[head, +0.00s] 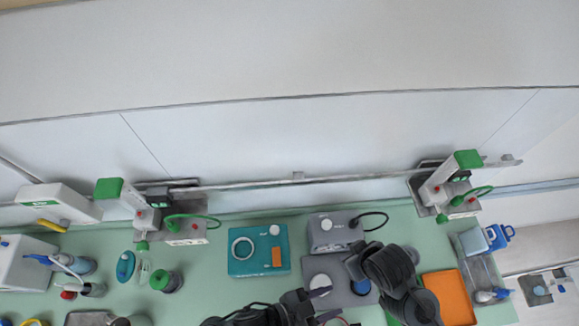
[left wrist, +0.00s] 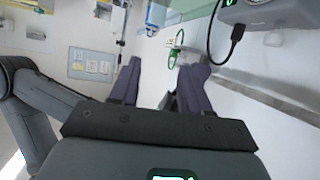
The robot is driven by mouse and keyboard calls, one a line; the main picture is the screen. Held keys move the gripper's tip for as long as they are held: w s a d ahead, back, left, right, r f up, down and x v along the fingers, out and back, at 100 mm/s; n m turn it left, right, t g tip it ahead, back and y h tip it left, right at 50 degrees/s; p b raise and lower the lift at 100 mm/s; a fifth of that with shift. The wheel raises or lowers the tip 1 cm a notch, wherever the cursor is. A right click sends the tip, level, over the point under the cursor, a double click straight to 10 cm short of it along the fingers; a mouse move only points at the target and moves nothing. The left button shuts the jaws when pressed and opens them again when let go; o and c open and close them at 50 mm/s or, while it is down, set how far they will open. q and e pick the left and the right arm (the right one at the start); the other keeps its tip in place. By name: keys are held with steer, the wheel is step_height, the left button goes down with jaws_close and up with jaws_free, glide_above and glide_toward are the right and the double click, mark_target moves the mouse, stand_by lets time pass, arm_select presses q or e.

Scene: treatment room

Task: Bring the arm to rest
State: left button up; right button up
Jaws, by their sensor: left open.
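My left gripper (head: 331,303) is at the bottom middle of the head view, over the front of the green counter (head: 215,290). It is next to a grey tray-like unit (head: 318,266) with a white round part and a blue round part. In the left wrist view the two dark fingers of the left gripper (left wrist: 162,75) stand apart with nothing between them. Dark links of my right arm (head: 390,270) show to the right in the head view. Its gripper cannot be made out.
A teal tray (head: 239,267) holds a ring and an orange block. A grey box (head: 333,234) with a black cable stands behind. Wall units (head: 462,178) hang on a rail above the counter.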

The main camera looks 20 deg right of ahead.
arm_select(q)
steer(key=w+a+r+n+t+y, duration=0.1)
steer(key=w+a+n+t+y, duration=0.5)
steer(key=w+a+n, duration=0.5)
steer(key=s+a+n+g+y, duration=0.1)
steer(key=a+n+y, duration=0.1)
steer(key=a, duration=0.9)
steer(key=s+a+n+g+y, duration=0.1)
steer(key=a+y, duration=0.4)
steer(key=a, duration=0.6)
steer(key=shift+s+n+p, duration=0.45)
steer(key=shift+s+n, duration=0.35)
steer(key=shift+a+r, duration=0.1)
steer(key=shift+a, duration=0.05)
